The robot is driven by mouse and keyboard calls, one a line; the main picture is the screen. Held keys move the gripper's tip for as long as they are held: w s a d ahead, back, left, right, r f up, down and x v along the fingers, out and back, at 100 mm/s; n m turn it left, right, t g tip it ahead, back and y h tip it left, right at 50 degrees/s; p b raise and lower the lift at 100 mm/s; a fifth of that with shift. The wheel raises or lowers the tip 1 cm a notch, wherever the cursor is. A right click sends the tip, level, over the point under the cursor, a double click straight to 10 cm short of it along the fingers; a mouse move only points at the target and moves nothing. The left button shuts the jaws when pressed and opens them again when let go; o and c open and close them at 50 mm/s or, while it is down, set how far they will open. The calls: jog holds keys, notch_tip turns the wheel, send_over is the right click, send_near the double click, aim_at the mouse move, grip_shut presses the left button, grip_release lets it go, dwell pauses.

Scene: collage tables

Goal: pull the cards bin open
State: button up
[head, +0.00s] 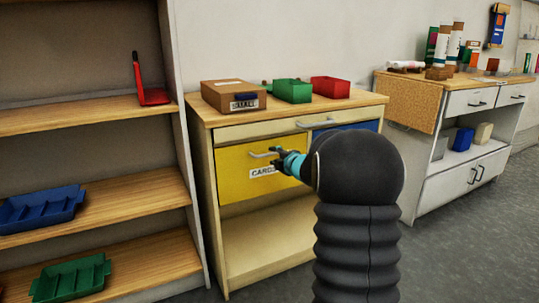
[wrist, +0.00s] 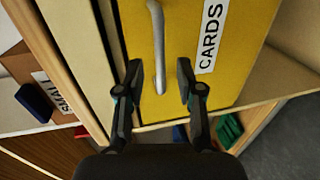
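The cards bin (head: 236,178) is a yellow drawer front with a white CARDS label, below the top drawer of the light wood cabinet. Its front looks flush with the cabinet. In the wrist view the yellow front (wrist: 246,50) fills the upper middle, turned sideways. Its grey bar handle (wrist: 157,45) runs between my fingers; in the head view the handle (head: 260,155) is partly hidden by my gripper (head: 276,154). In the wrist view my gripper (wrist: 160,72) is open, one finger each side of the handle, with gaps visible. I cannot tell the depth between fingertips and handle.
On the cabinet top (head: 375,99) stand a brown box (head: 230,86) labelled SMALL, a green bin (head: 292,91) and a red bin (head: 330,87). A blue drawer front (head: 365,126) is partly hidden behind my arm. A shelf unit (head: 120,105) stands close on the left.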

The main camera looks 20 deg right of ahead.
aim_at(271, 154)
jog(key=shift+x, duration=2.25)
grip_shut()
